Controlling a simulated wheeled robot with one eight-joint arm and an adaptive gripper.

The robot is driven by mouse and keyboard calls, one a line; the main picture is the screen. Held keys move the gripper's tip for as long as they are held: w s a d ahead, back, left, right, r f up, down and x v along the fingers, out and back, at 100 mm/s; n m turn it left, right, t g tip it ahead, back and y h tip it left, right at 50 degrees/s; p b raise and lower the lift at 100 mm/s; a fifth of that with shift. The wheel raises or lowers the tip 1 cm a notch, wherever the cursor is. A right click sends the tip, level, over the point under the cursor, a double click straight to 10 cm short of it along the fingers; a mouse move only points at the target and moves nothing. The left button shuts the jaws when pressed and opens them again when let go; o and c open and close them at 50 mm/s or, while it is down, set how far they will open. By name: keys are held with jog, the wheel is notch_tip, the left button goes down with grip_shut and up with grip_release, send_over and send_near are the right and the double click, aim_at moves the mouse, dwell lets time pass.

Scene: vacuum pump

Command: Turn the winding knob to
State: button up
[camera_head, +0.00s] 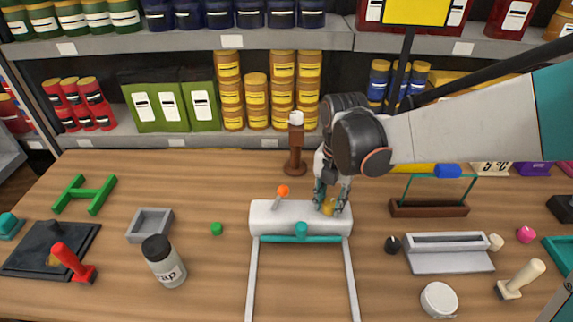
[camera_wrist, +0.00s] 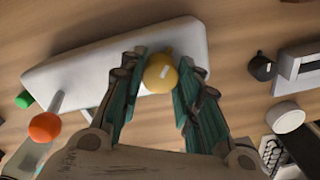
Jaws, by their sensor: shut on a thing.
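The yellow knob (camera_head: 329,208) sits at the right end of a white rounded block (camera_head: 268,222) on the wooden table. My gripper (camera_head: 331,201) comes down from above and its fingers close around the knob. In the wrist view, the knob (camera_wrist: 160,73) lies between the teal fingertips (camera_wrist: 160,78), with a small light mark on its top. The fingers hide part of the knob's sides. An orange-tipped lever (camera_head: 282,190) stands on the left part of the block, and its orange ball also shows in the wrist view (camera_wrist: 45,127).
A teal bar (camera_head: 300,239) with two pale legs runs along the block's front. A brown post (camera_head: 296,150) stands behind it.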

jog(key=m+p, duration=0.1)
jog(key=m, duration=0.5)
jog(key=shift+m, duration=0.4)
jog(key=m+p, duration=0.1)
jog(key=m, duration=1.1)
jog(key=shift+m, duration=0.3)
jog(key=m, duration=0.6)
jog(key=shift+w+p, duration=0.1)
jog(key=shift+p, duration=0.3)
jog(key=m, duration=0.6)
jog(key=shift+m, duration=0.4)
jog(key=m, duration=1.2)
jog(key=shift+m+p, duration=0.3)
jog(key=m, duration=0.6)
jog(key=shift+m, duration=0.3)
